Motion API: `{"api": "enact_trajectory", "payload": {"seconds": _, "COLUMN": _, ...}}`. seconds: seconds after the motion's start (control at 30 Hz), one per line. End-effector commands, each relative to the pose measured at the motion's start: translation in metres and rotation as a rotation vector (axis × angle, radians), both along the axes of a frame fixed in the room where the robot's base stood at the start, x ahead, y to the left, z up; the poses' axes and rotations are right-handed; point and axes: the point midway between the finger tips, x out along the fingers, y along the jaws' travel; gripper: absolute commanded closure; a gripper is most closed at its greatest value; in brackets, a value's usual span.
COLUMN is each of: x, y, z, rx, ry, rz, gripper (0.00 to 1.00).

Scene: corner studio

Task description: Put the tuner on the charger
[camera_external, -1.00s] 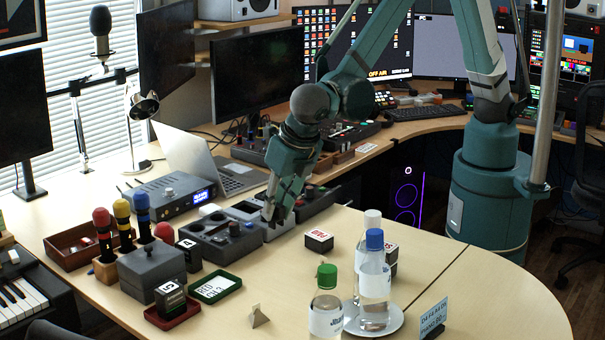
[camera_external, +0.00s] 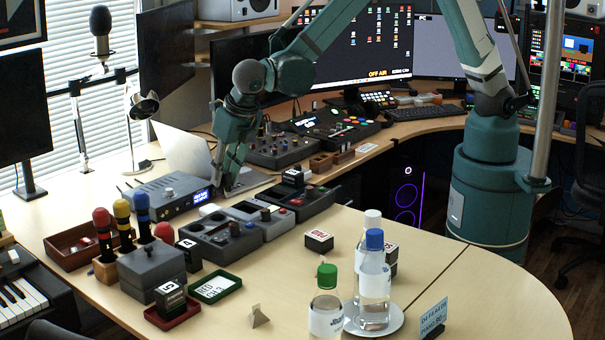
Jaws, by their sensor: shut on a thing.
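My gripper (camera_external: 224,190) points down over the desk, just right of the blue display of a grey box (camera_external: 165,197) and in front of the open laptop. Its fingers are close together on something too small and dark to make out; I cannot tell whether it is the tuner. I cannot identify the charger for certain. Below and right of the gripper stands a row of grey box-like units, including a left one (camera_external: 208,240) and a middle one (camera_external: 273,226). A small white round piece (camera_external: 209,209) lies behind the left one.
The laptop (camera_external: 185,150) stands close behind my gripper. A black cube (camera_external: 293,177) sits on the dark right-hand unit (camera_external: 312,203). Bottles (camera_external: 374,290) stand on a white plate at the front right. The desk between the units and bottles is mostly clear.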

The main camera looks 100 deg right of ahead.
Motion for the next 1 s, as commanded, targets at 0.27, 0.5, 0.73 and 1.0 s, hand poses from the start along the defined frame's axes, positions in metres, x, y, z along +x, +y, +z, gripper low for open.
{"api": "enact_trajectory", "payload": {"seconds": 0.27, "x": 0.031, "y": -0.068, "z": 0.008, "rx": -0.004, "ry": -0.005, "rz": 0.026, "gripper": 0.89}}
{"api": "enact_trajectory", "payload": {"seconds": 0.5, "x": 0.043, "y": -0.099, "z": 0.011, "rx": -0.008, "ry": -0.01, "rz": 0.044, "gripper": 0.89}}
{"api": "enact_trajectory", "payload": {"seconds": 0.73, "x": 0.045, "y": -0.105, "z": 0.012, "rx": -0.009, "ry": -0.01, "rz": 0.049, "gripper": 0.89}}
{"api": "enact_trajectory", "payload": {"seconds": 1.0, "x": 0.045, "y": -0.105, "z": 0.011, "rx": -0.009, "ry": -0.01, "rz": 0.048, "gripper": 0.89}}
